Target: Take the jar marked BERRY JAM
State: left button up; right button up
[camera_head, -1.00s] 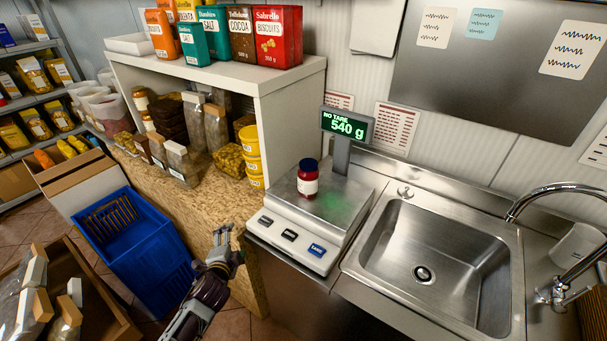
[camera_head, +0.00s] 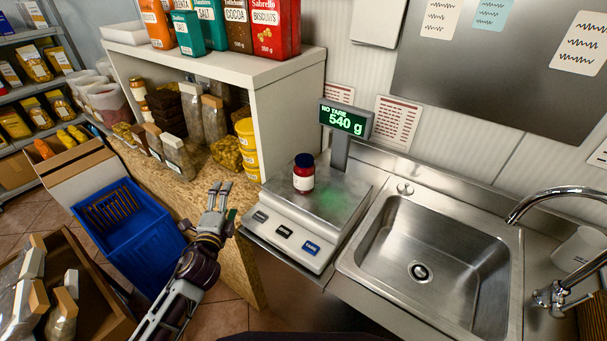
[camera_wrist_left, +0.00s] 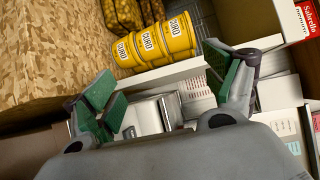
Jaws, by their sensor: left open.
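A small jar (camera_head: 304,173) with a dark blue lid, red contents and a white label stands upright on the scale (camera_head: 318,225). Its label text is too small to read. The scale's display (camera_head: 345,118) reads "NO TARE 540 g". My left gripper (camera_head: 220,190) is open and empty in front of the wooden shelf panel, to the left of the scale and apart from the jar. In the left wrist view the open fingers (camera_wrist_left: 165,85) face the yellow tubs and the scale area; I cannot make out the jar there. My right gripper is not in view.
Yellow tubs (camera_head: 247,150) stand at the shelf's right end, between gripper and back wall. A sink (camera_head: 430,250) with a tap is right of the scale. A blue crate (camera_head: 128,245) stands on the floor at left.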

pick_arm(q)
jog(key=w+d+r+m+t+h, duration=0.1)
jog(key=w+d+r+m+h, duration=0.1)
jog(key=d+r+m+h, duration=0.75)
jog(key=m+g+h, duration=0.4)
jog(key=m+g, duration=0.3)
jog(key=m, duration=1.1)
send_near(296, 179)
jog(key=p+x, duration=0.1)
jog(key=x, duration=0.3)
jog(key=shift+w+d+r+p, duration=0.1)
jog(key=shift+d+p, duration=0.2)
jog(key=shift+d, duration=0.1)
jog(key=shift+x, duration=1.2)
jog(key=shift+w+d+p, duration=0.35)
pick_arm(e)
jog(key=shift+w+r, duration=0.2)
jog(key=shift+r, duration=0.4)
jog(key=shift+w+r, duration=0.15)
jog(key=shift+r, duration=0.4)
pick_arm(q)
jog(key=shift+w+d, duration=0.1)
